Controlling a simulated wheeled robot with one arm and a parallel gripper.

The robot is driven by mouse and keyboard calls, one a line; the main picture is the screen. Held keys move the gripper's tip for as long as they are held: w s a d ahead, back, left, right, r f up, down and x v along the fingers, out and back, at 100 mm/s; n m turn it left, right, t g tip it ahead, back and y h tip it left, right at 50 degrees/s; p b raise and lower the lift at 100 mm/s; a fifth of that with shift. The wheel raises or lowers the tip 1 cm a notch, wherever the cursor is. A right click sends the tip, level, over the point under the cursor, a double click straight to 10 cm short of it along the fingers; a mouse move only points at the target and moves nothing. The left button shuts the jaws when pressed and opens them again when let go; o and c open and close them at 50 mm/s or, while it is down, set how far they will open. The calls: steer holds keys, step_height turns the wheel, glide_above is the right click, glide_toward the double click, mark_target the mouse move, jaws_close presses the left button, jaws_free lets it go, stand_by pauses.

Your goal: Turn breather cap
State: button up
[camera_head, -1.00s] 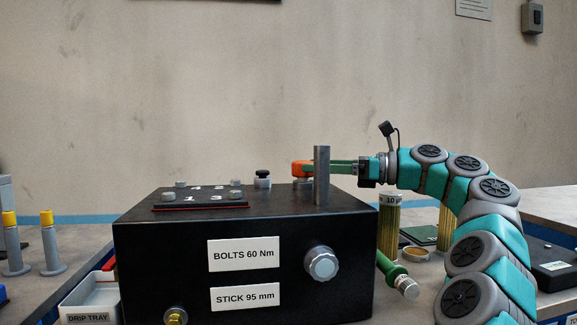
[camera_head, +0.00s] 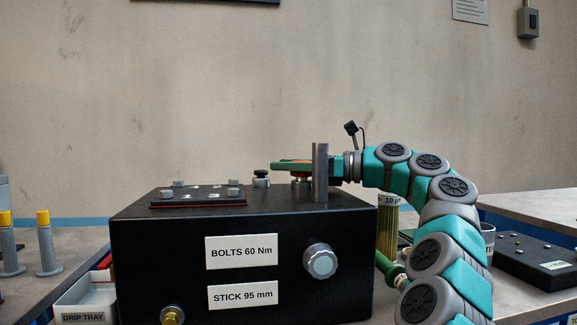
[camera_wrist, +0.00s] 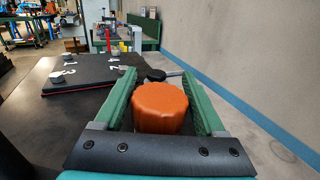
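An orange cap (camera_wrist: 160,108) with a faceted side sits between the two green fingers of my gripper (camera_wrist: 156,72) in the wrist view. The fingers stand on either side of it, with what looks like a narrow gap, and their tips reach past it. In the head view my gripper (camera_head: 274,163) is level above the black box's top (camera_head: 275,205). A grey upright post (camera_head: 320,172) hides part of the gripper.
A small black-topped fitting (camera_head: 261,178) stands just beyond the cap. A dark plate with bolts (camera_head: 199,195) lies on the box's left. A drip tray (camera_head: 85,298) is left of the box. A green-handled tool (camera_head: 389,268) and a black bolt block (camera_head: 540,262) are right.

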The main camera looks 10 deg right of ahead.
steer(key=c, duration=1)
steer(key=shift+s+r+p, duration=0.1)
steer(key=shift+r+p, duration=0.1)
steer(key=shift+p, duration=0.6)
steer(key=shift+w+d+f+m+t+h+p, duration=0.15)
steer(key=shift+m+t+h+p, duration=0.35)
steer(key=shift+p, duration=0.45)
steer(key=shift+w+r+m+t+h+p, duration=0.15)
steer(key=shift+m+t+p, duration=0.25)
steer(key=shift+t+p, duration=0.4)
steer(key=shift+w+d+f+m+t+h+p, duration=0.15)
steer(key=shift+m+t+h+p, duration=0.35)
steer(key=shift+m+t+h, duration=0.35)
steer(key=shift+f+m+t+h, duration=0.1)
steer(key=shift+m+t+h, duration=0.3)
steer(key=shift+t, duration=0.15)
steer(key=shift+w+d+m+t+h, duration=0.1)
steer(key=shift+m+t+h, duration=0.4)
steer(key=shift+h, duration=0.1)
steer(key=shift+w+d+m+t+h, duration=0.15)
steer(key=shift+m+t+h, duration=0.25)
steer(key=shift+h, duration=0.1)
